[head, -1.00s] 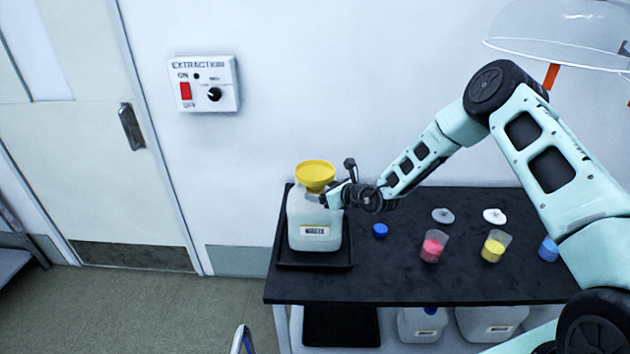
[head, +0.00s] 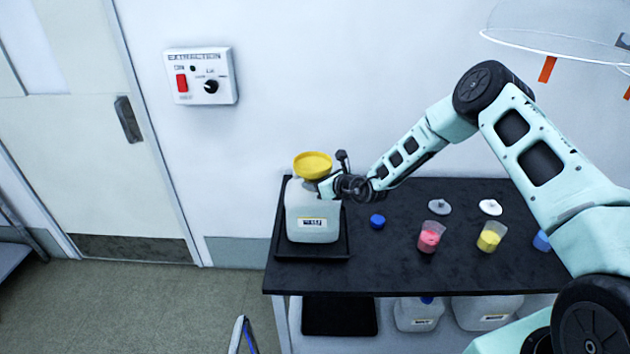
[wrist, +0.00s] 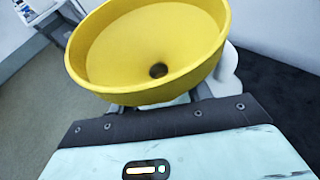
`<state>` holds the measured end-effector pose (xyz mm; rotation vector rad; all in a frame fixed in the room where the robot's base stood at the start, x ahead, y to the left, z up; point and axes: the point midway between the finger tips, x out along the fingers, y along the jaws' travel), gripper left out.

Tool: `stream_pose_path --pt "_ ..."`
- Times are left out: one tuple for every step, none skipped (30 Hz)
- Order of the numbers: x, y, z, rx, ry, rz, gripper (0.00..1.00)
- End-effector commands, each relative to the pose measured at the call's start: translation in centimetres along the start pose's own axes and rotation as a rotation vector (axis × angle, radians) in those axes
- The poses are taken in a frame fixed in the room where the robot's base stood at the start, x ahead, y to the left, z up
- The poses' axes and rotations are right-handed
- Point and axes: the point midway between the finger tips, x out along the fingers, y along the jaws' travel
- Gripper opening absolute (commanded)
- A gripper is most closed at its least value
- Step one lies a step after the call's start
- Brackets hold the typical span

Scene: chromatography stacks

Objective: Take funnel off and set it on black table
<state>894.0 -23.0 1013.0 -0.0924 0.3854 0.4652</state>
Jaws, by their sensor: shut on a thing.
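The yellow funnel (head: 313,165) is at the mouth of a white jug (head: 313,215) at the left end of the black table (head: 385,270). The wrist view shows the funnel (wrist: 150,50) from above, with its drain hole visible. My gripper (head: 328,186) is shut on the funnel, reaching in from the right at the jug's top. The funnel's stem is hidden, so I cannot tell whether it is still inside the jug's neck. The jug stands upright in a black tray (head: 345,256).
A blue cap (head: 377,221) lies right of the jug. Cups of pink (head: 429,240) and yellow (head: 489,239) liquid and two pale lids (head: 439,206) stand farther right. The table's front middle is clear. More jugs (head: 418,314) sit on the lower shelf.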

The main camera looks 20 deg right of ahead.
Motion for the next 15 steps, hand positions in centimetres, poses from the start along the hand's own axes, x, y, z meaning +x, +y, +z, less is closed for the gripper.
stream_pose_path --pt "0.0 0.0 0.2 -0.001 -0.001 0.0 0.24" --pt "-0.1 0.0 0.3 -0.002 -0.002 0.0 0.24" --pt "-0.2 0.0 0.5 -0.002 -0.001 0.0 0.24" --pt "-0.2 0.0 0.7 -0.002 -0.001 0.0 0.24" --pt "-0.3 0.0 0.9 -0.002 -0.002 0.0 0.24" --pt "-0.5 0.0 1.3 -0.003 -0.003 0.0 0.24" --pt "-0.6 0.0 1.6 -0.002 -0.003 0.0 0.24" --pt "-0.7 0.0 1.9 -0.003 -0.003 0.0 0.24" --pt "-0.9 0.0 2.3 -0.003 -0.003 0.0 0.24" --pt "-1.0 0.0 2.6 -0.004 -0.004 0.0 0.24" --pt "-1.1 0.0 3.0 -0.005 -0.004 0.0 0.24" --pt "-1.4 0.0 3.5 -0.004 -0.004 0.0 0.24" --pt "-1.5 0.0 3.9 -0.004 -0.003 0.0 0.24" --pt "-1.7 0.0 4.2 -0.003 -0.003 0.0 0.24" --pt "-1.9 0.0 4.8 -0.004 -0.003 -0.001 0.24"
